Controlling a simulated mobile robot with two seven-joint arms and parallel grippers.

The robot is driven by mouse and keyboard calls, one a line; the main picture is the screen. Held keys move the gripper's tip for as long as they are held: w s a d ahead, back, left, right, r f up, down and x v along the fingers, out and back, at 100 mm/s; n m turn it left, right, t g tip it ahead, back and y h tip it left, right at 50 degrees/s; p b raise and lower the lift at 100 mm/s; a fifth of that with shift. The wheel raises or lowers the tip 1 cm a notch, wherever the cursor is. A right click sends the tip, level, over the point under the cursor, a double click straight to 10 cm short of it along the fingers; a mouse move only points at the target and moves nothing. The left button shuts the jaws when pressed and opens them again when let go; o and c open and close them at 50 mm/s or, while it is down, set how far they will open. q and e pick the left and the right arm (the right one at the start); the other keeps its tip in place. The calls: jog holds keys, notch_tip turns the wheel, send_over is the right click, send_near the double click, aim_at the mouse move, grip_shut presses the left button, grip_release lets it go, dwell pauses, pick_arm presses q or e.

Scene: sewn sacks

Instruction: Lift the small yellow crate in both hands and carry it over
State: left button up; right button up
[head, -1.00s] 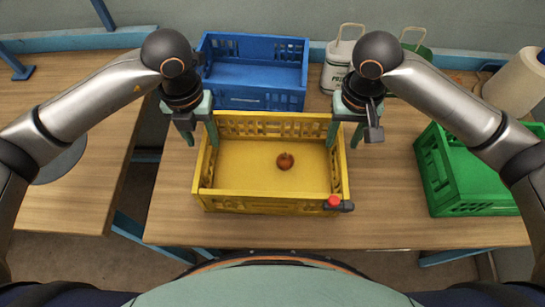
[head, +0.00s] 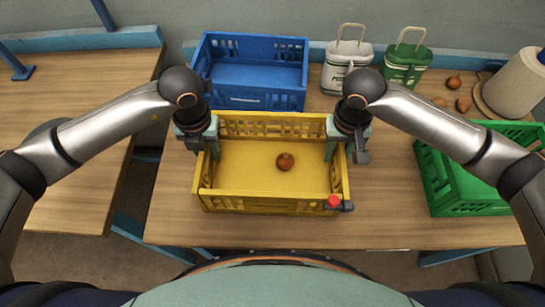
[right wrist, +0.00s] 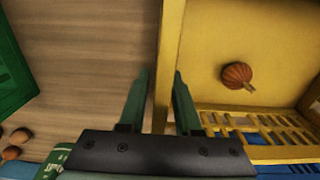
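The small yellow crate (head: 270,205) sits on the wooden table with one round reddish-brown onion (head: 285,161) inside. My left gripper (head: 204,148) is at the crate's left wall, its fingers apart with one on each side of the wall. My right gripper (head: 340,148) is at the right wall in the same way. In the right wrist view, the fingers of my right gripper (right wrist: 160,100) stand open on either side of the yellow wall (right wrist: 168,55), with gaps showing. The onion also shows there (right wrist: 237,75). The left fingertips are partly hidden.
A blue crate (head: 252,98) stands behind the yellow one, a green crate (head: 470,209) to the right. A small device with a red button (head: 334,202) is at the crate's front right corner.

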pick_arm(q)
grip_shut()
pick_arm(e)
grip_shut()
pick_arm(q)
jog(key=shift+r, duration=0.1)
dwell(0.7)
